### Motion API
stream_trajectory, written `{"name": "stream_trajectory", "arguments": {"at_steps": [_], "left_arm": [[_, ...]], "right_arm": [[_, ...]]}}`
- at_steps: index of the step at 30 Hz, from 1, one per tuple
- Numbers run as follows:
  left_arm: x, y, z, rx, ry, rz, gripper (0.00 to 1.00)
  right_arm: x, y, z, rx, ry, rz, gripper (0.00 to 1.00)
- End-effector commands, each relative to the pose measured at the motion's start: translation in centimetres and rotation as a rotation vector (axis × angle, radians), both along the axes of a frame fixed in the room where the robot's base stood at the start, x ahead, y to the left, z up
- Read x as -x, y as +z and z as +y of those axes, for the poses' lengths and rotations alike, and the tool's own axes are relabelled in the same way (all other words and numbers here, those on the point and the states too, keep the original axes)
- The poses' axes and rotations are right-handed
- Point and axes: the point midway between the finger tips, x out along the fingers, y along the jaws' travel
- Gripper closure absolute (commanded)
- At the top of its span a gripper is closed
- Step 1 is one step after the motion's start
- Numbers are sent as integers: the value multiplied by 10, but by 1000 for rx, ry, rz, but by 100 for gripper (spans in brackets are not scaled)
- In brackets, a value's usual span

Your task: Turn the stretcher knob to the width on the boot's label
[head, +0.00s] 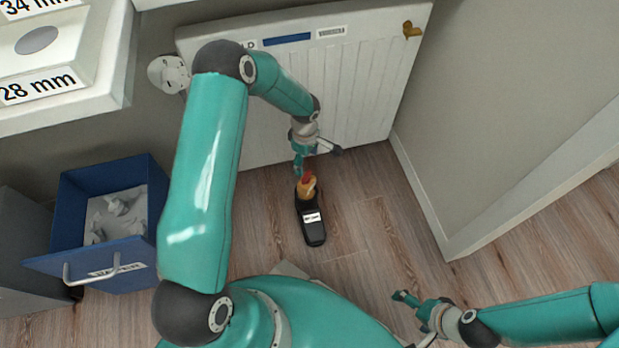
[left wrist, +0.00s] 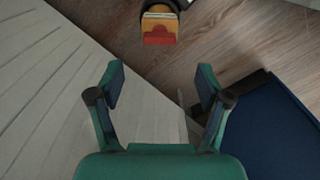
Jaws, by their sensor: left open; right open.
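The black boot (head: 315,232) lies on the wood floor in the middle of the head view, with a white label (head: 311,217) too small to read. The stretcher, yellow with a red knob, sits at its far end (head: 306,187). In the left wrist view the red knob (left wrist: 160,39) shows at the top, ahead of the fingertips. My left gripper (head: 308,160) is open and empty close to the knob; its spread fingers also show in the left wrist view (left wrist: 158,85). My right gripper (head: 412,316) is open and empty above the floor at lower right.
A white radiator (head: 360,85) stands behind the boot. A blue drawer (head: 130,250) with grey crumpled contents is at left. A white stepped surface (head: 60,110) at upper left carries "34 mm" and "28 mm" labels. Floor right of the boot is clear, up to a grey wall panel (head: 480,130).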

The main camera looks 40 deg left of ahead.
Motion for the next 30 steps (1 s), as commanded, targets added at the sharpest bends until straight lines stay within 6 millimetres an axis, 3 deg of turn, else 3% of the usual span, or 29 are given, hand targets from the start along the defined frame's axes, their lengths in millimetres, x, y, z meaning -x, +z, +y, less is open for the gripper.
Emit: {"name": "stream_trajectory", "arguments": {"at_steps": [3,12,26,30], "left_arm": [[1,-32,-1,1,1,3,23],[0,-78,-1,1,0,0,23],[0,-88,-1,1,-1,0,23],[0,-88,-1,1,-2,0,46]], "right_arm": [[0,-11,0,0,0,0,0],[0,-25,0,0,0,0,0],[0,-27,0,0,0,0,0],[0,-27,0,0,0,0,0]]}}
